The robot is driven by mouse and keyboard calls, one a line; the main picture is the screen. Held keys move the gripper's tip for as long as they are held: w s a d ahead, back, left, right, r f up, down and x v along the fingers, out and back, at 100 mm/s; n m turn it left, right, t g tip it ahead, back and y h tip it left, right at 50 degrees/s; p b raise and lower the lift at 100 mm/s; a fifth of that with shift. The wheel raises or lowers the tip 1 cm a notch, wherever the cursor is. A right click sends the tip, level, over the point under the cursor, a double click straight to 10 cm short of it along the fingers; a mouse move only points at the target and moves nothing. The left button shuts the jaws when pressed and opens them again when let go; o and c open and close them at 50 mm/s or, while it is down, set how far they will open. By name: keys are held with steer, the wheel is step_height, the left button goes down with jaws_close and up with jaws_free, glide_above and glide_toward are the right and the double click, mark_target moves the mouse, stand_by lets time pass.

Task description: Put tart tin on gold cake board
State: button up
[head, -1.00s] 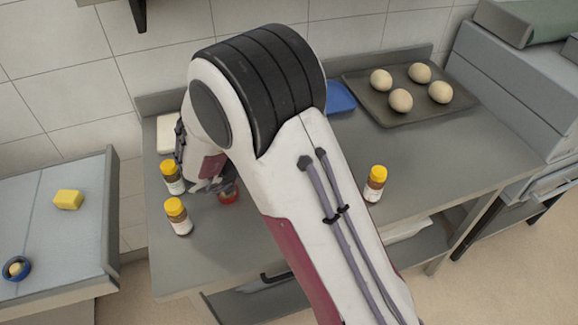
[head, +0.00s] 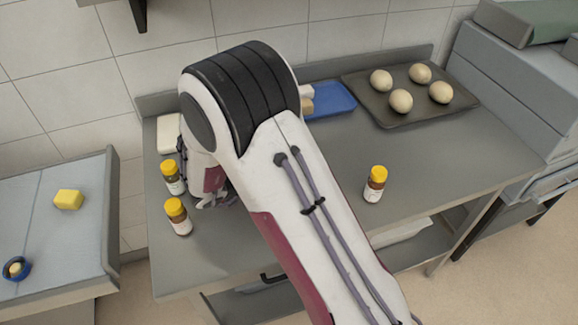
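My gripper (head: 216,201) is low over the left part of the grey worktop, just right of two yellow-capped jars. Only part of its fingers shows below my arm, and I cannot tell whether they are open or shut or hold anything. I cannot make out a tart tin or a gold cake board; my arm covers much of the worktop's left and middle. A small red round item seen near the fingers earlier is now hidden.
Two yellow-capped jars (head: 173,178) (head: 179,217) stand close left of my gripper; another jar (head: 375,184) stands right of my arm. A blue tray (head: 337,97) and a dark tray (head: 366,92) with several dough balls lie behind.

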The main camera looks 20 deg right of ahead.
steer(key=shift+f, duration=0.25)
steer(key=shift+f, duration=0.1)
steer(key=o, duration=1.1)
steer(key=shift+v, duration=6.05)
steer(key=shift+w, duration=0.15)
